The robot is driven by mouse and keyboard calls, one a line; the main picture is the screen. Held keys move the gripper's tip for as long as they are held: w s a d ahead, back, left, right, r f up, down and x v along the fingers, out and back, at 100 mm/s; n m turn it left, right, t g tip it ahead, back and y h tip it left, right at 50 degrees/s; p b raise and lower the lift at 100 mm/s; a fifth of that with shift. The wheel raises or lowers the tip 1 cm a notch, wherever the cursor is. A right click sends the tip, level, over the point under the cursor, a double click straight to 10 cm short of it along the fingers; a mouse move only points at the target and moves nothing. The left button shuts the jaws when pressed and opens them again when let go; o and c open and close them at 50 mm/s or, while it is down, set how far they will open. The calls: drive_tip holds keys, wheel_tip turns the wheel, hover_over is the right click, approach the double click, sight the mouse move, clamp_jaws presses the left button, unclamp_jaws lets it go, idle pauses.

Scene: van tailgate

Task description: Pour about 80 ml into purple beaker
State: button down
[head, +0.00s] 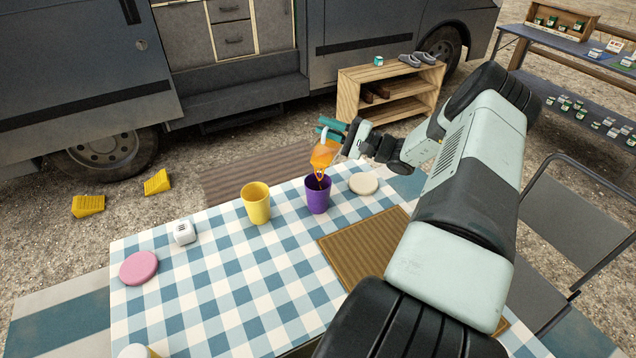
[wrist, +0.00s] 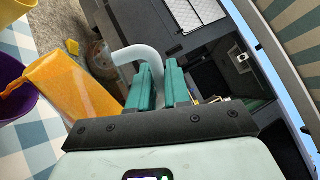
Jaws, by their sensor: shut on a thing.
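The purple beaker (head: 318,195) stands upright on the checked table; part of it shows at the left edge of the wrist view (wrist: 14,92). My gripper (wrist: 158,82) is shut on the pale curved handle (wrist: 143,54) of a clear jug (head: 324,153). The jug holds orange liquid, which also shows in the wrist view (wrist: 78,88). The jug is tilted above the beaker, and an orange stream (head: 319,175) runs from it down to the beaker's mouth. The level inside the beaker cannot be made out.
A yellow cup (head: 257,203) stands left of the purple beaker. A cream disc (head: 363,184) lies to its right, and a brown ribbed mat (head: 362,246) lies in front. The table's middle is clear.

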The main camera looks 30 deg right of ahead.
drive_tip(key=shift+s+a+r+n, duration=0.3)
drive_tip(key=shift+s+a+n, duration=0.15)
drive_tip(key=shift+n, duration=0.05)
drive_tip(key=shift+w+d+f, duration=0.15)
drive_tip(key=shift+w+d, duration=0.1)
drive_tip(key=w+d+f+m, duration=0.1)
drive_tip(key=m, duration=0.1)
drive_tip(key=w+f+m, duration=0.1)
drive_tip(key=m, duration=0.1)
drive_tip(key=d+f+m+h, duration=0.1)
drive_tip(key=shift+w+d+f+m, duration=0.2)
drive_tip(key=shift+w+d+m, duration=0.15)
drive_tip(key=shift+w+m, duration=0.05)
drive_tip(key=w+d+f+m+h, duration=0.2)
drive_tip(key=w+d+f+m, duration=0.3)
drive_tip(key=f+m, duration=0.5)
drive_tip(key=shift+w+d+m, duration=0.4)
drive_tip(key=shift+d+m, duration=0.1)
drive_tip(key=shift+m, duration=0.2)
drive_tip(key=shift+f, duration=0.15)
